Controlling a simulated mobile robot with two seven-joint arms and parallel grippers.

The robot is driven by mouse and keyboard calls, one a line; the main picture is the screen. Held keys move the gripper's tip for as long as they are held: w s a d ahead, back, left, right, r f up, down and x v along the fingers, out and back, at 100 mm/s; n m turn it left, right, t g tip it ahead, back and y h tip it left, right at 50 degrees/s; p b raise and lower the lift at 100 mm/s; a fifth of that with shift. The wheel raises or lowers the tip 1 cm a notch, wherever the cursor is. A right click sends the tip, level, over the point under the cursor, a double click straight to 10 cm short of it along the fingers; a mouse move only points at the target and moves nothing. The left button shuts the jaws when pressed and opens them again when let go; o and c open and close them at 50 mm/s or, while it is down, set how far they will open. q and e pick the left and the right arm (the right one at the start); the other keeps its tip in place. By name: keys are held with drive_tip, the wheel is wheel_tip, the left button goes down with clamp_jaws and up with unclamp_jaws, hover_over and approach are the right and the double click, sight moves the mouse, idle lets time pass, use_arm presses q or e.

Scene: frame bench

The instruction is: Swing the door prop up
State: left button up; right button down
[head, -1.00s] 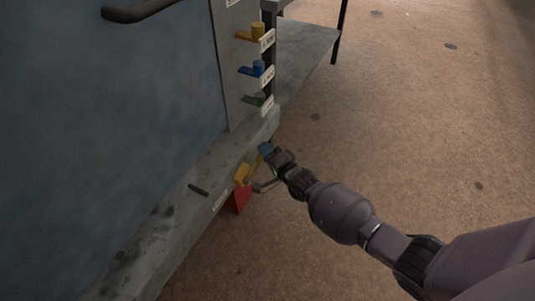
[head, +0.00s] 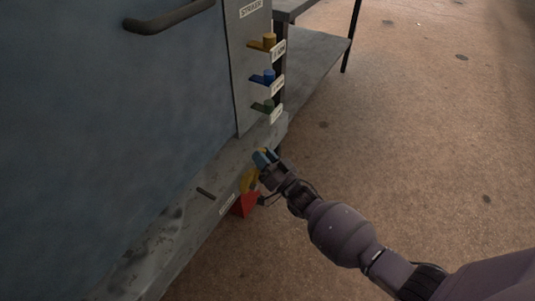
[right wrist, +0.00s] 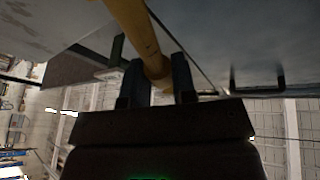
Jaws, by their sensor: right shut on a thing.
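The door prop is a yellow bar (head: 248,182) at the front edge of the grey sill, below the blue-grey door (head: 120,110). My right gripper (head: 265,157) is at the bar's upper end. In the right wrist view the yellow bar (right wrist: 143,38) runs from the top down between the two dark blue fingers (right wrist: 160,80), which are shut on it. In the head view the bar rises from its lower end toward the gripper, and the fingers hide its tip. My left gripper is not in view.
A red wedge-shaped piece (head: 245,205) sits below the bar at the sill (head: 160,240). A small dark peg (head: 205,193) stands on the sill. Yellow, blue (head: 264,77) and green levers line the labelled post. A dark handle (head: 168,17) is on the door. The floor at right is clear.

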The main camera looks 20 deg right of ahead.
drive_tip(key=shift+s+a+r+n+y, duration=0.15)
drive_tip(key=shift+s+a+n+y, duration=0.3)
drive_tip(key=shift+n, duration=0.5)
drive_tip(key=shift+s+a+r+n+y, duration=0.15)
drive_tip(key=shift+s+a+n+y, duration=0.3)
drive_tip(key=shift+n, duration=0.5)
drive_tip(key=shift+a, duration=0.15)
drive_tip(key=c, duration=0.9)
unclamp_jaws()
drive_tip(key=shift+w, duration=0.1)
use_arm(q)
drive_tip(key=shift+p, duration=0.5)
use_arm(e)
drive_tip(key=shift+v, duration=5.4)
